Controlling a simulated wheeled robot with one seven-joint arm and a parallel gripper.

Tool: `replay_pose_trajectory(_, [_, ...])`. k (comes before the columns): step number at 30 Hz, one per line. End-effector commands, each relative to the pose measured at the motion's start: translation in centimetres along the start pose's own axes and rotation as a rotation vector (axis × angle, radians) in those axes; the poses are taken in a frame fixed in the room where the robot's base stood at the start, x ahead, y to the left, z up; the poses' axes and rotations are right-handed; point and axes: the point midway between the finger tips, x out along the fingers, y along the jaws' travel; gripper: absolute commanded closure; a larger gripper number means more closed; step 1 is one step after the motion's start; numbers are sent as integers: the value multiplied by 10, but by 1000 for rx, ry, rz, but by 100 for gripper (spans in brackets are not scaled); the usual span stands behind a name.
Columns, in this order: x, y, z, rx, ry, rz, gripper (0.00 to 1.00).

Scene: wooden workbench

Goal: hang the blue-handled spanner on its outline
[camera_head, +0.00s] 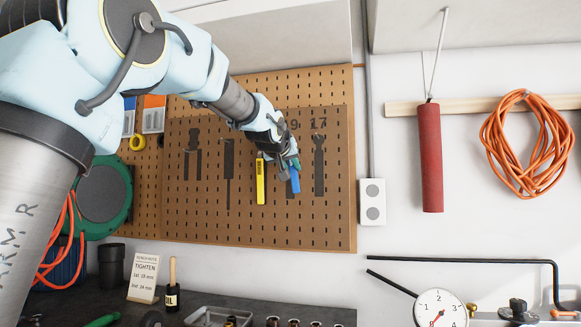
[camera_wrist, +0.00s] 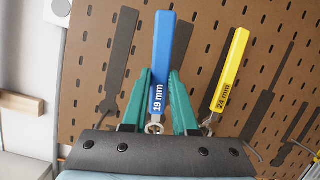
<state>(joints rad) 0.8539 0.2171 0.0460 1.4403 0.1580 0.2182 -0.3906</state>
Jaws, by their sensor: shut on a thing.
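My gripper (camera_head: 287,163) is at the pegboard, and in the wrist view its teal fingers (camera_wrist: 164,102) are shut on the blue-handled spanner (camera_wrist: 161,55). The handle reads "19 mm" and its metal end shows between the fingers. In the head view the blue handle (camera_head: 295,181) hangs below the gripper, roughly upright. A dark outline (camera_wrist: 183,42) shows partly behind the blue handle in the wrist view. The gripper covers most of that spot in the head view. I cannot tell whether the spanner touches the board (camera_head: 230,222).
A yellow-handled spanner (camera_head: 261,180), marked "24 mm" in the wrist view (camera_wrist: 230,72), hangs close beside the gripper. An empty outline under "17" (camera_head: 319,165) lies to the right. More outlines (camera_head: 228,165) lie left. A red cylinder (camera_head: 429,158) hangs farther right.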

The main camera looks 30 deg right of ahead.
Motion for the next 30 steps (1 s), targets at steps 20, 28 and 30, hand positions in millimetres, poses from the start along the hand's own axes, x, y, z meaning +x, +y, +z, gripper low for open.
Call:
replay_pose_trajectory(20, [0,0,-1,1,1,0,52])
replay_pose_trajectory(28, [0,0,0,1,1,0,38])
replay_pose_trajectory(30, [0,0,0,1,-1,0,38])
